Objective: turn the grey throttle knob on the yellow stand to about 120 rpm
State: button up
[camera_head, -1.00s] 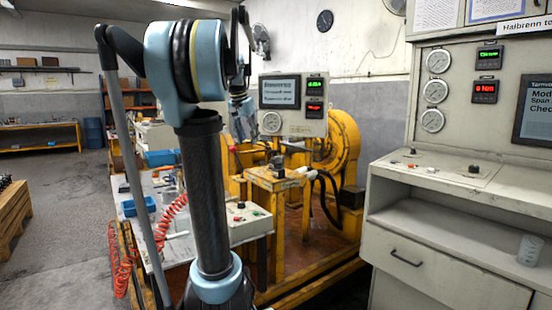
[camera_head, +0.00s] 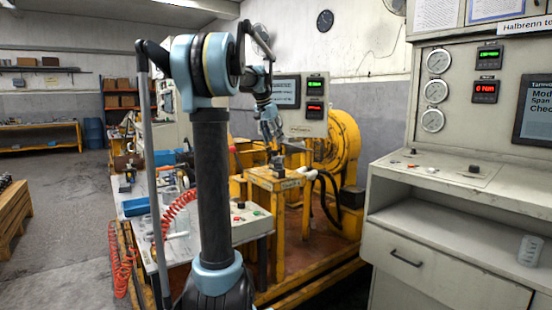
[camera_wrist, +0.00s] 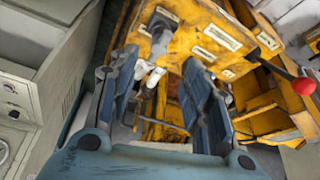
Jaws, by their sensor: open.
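The yellow stand (camera_head: 262,183) is in the middle of the head view. A small dark grey knob (camera_head: 277,162) sits on its top. In the wrist view, the stand's yellow top (camera_wrist: 205,35) with pale labels fills the upper part. A grey upright part, likely the throttle knob (camera_wrist: 161,38), stands at its edge, just beyond my fingertips. My gripper (camera_head: 272,137) hangs above the stand, close over the knob. In the wrist view my gripper (camera_wrist: 160,62) is open, its two blue-grey fingers apart with nothing held between them.
A red-balled lever (camera_wrist: 303,86) sticks out at right in the wrist view. White fittings (camera_wrist: 152,75) show between the fingers. A control box (camera_head: 247,220) stands left of the stand, the large console (camera_head: 440,235) at right. A readout panel (camera_head: 300,130) is behind the gripper.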

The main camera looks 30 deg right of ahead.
aim_at(279, 159)
jog(key=x, duration=0.9)
jog(key=shift+d+f, duration=0.15)
jog(key=shift+f, duration=0.2)
grip_shut()
